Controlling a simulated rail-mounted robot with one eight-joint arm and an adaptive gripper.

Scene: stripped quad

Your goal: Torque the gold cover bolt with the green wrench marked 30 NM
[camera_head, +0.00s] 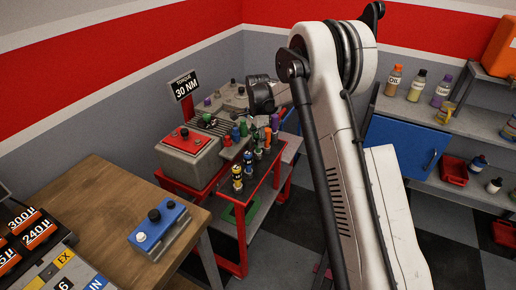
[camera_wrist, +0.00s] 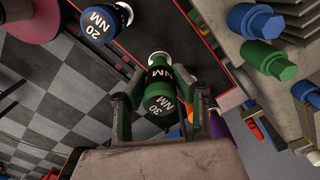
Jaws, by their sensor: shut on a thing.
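The green wrench (camera_wrist: 160,105) marked 30 NM stands between my gripper's (camera_wrist: 158,98) two fingers in the wrist view, its marked end facing the camera. My gripper is shut on it. In the head view my gripper's dark wrist (camera_head: 262,94) is above the back of the red cart, and the fingers are hard to make out there. I cannot make out a gold cover bolt for certain in either view. The sign (camera_head: 184,86) reads TORQUE 30 NM.
A blue-ended 20 NM wrench (camera_wrist: 105,20) is at upper left in the wrist view. A blue bolt (camera_wrist: 256,21) and a green bolt (camera_wrist: 270,61) are close on the right. Several coloured wrenches stand on the red cart (camera_head: 243,232). A wooden table (camera_head: 105,195) is at left.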

